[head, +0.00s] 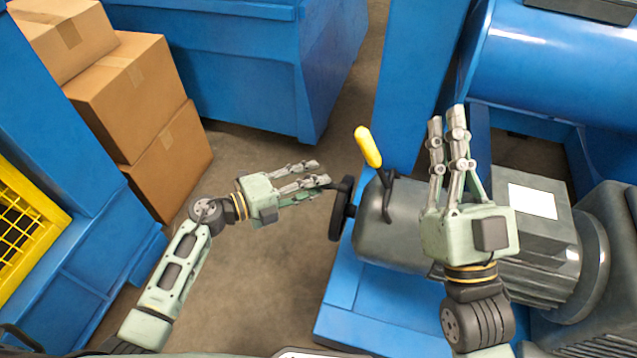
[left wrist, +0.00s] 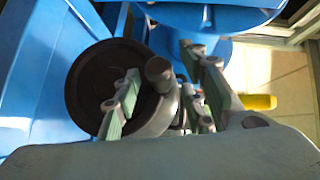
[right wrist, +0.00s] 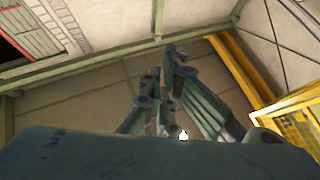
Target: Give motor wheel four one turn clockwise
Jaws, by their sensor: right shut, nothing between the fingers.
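A dark round motor wheel (head: 337,214) sits on the left end of a grey motor (head: 395,235) in the head view, seen nearly edge-on. In the left wrist view its round face (left wrist: 92,78) fills the left, with a dark knob (left wrist: 160,74) standing out from its right side. My left gripper (head: 322,173) is open, with its fingertips close to the wheel's upper edge. The knob shows between its spread fingers, but I cannot tell whether they touch it. My right gripper (head: 447,118) is shut and empty, pointing up in front of the motor. No wheel number is visible.
A yellow-handled lever (head: 368,147) rises from the motor just right of the wheel. The motor rests on a blue base (head: 375,320). Cardboard boxes (head: 135,90) and a blue bin (head: 235,70) stand behind on the left. Bare floor (head: 270,270) lies left of the wheel.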

